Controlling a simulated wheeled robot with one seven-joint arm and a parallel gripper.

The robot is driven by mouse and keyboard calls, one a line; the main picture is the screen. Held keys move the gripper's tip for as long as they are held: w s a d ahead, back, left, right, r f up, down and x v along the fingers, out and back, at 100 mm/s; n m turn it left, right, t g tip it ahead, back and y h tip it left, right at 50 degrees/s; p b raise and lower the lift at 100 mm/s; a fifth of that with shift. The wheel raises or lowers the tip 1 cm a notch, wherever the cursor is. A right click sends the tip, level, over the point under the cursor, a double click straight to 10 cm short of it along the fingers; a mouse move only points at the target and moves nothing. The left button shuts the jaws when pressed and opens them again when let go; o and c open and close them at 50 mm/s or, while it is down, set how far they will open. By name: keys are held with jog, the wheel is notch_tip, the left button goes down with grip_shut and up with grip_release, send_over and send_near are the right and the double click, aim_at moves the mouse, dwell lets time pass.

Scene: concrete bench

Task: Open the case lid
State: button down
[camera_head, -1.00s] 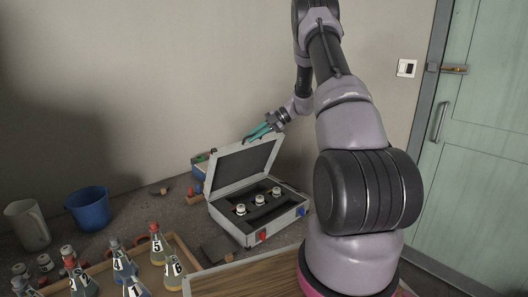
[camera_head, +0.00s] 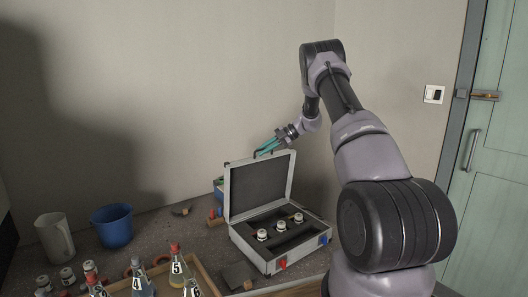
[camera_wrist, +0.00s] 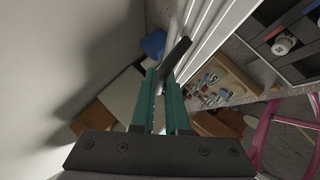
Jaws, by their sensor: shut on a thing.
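The silver case (camera_head: 262,262) stands on the bench with its lid (camera_head: 258,188) raised to about upright. The dark inside of the lid faces me. My gripper (camera_head: 266,149) is at the lid's top edge, shut on the black handle. In the wrist view, the teal fingers of my gripper (camera_wrist: 164,78) close around the dark handle bar (camera_wrist: 176,58), beside the pale ribbed lid (camera_wrist: 208,38). In the case's dark insert sit white-capped vials (camera_head: 262,235). Red and blue latches show on its front.
A tray of numbered flasks (camera_head: 174,266) stands front left of the case. A blue bucket (camera_head: 113,228) and a grey jug (camera_head: 55,240) are at the left. The wall is close behind the lid. Small items lie beside the case.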

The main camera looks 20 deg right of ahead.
jog(key=c, duration=1.2)
grip_release()
jog(key=shift+d, duration=0.15)
jog(key=v, duration=1)
jog(key=shift+d+r, duration=0.2)
jog(key=shift+r, duration=0.05)
jog(key=shift+s, duration=0.1)
